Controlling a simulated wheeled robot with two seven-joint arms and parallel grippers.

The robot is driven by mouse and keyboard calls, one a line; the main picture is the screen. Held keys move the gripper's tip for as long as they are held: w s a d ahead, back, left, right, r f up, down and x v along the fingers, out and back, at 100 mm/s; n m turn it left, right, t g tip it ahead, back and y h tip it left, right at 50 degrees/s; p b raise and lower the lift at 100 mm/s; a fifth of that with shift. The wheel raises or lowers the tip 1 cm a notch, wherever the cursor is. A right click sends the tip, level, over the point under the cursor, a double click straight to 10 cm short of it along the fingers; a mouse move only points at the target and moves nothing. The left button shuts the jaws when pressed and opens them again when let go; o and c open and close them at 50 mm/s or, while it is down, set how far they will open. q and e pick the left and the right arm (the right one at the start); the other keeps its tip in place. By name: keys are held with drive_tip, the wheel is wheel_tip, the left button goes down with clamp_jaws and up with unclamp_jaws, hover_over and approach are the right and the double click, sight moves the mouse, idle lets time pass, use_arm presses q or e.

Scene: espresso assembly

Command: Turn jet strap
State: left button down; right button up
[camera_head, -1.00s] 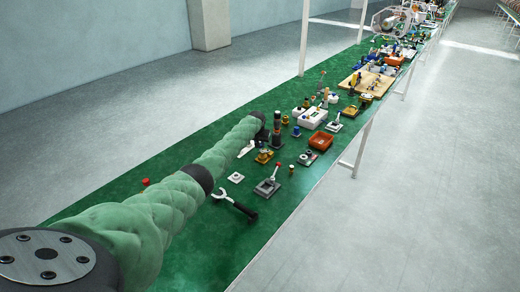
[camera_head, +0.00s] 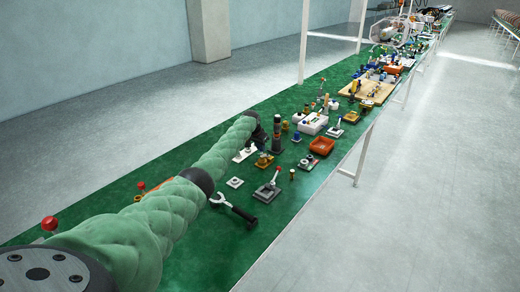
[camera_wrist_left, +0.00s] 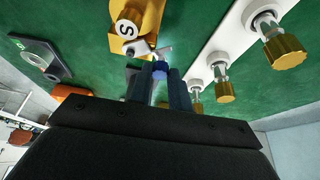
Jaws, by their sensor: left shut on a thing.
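My left arm reaches in from the left of the head view, and its gripper (camera_head: 258,133) is small and dark there, low over the table by a yellow fixture (camera_head: 263,161) and a white plate (camera_head: 243,154). In the left wrist view, the gripper (camera_wrist_left: 163,72) is shut on a small blue piece (camera_wrist_left: 160,67) with a silver bar beside it. I cannot tell for certain whether the blue piece is the jet strap. My right gripper is in neither view.
A white strip (camera_wrist_left: 228,45) with several brass knobs runs to the right of the fingers. A dark upright cylinder (camera_head: 277,138) stands close to the gripper. An orange tray (camera_head: 321,146) and a black-handled tool (camera_head: 240,212) lie nearby. Bare green table shows toward the front.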

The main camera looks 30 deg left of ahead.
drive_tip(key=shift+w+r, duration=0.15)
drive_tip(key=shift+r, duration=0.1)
use_arm(q)
drive_tip(key=c, duration=1.3)
unclamp_jaws()
drive_tip(key=shift+s+r, duration=0.15)
drive_tip(key=shift+r, duration=0.3)
drive_tip(key=b+v, duration=0.1)
drive_tip(key=v, duration=0.5)
drive_tip(key=shift+r+b, duration=0.35)
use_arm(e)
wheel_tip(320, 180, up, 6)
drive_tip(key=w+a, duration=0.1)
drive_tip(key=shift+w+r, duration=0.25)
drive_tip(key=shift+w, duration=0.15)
use_arm(q)
drive_tip(key=shift+s, duration=0.15)
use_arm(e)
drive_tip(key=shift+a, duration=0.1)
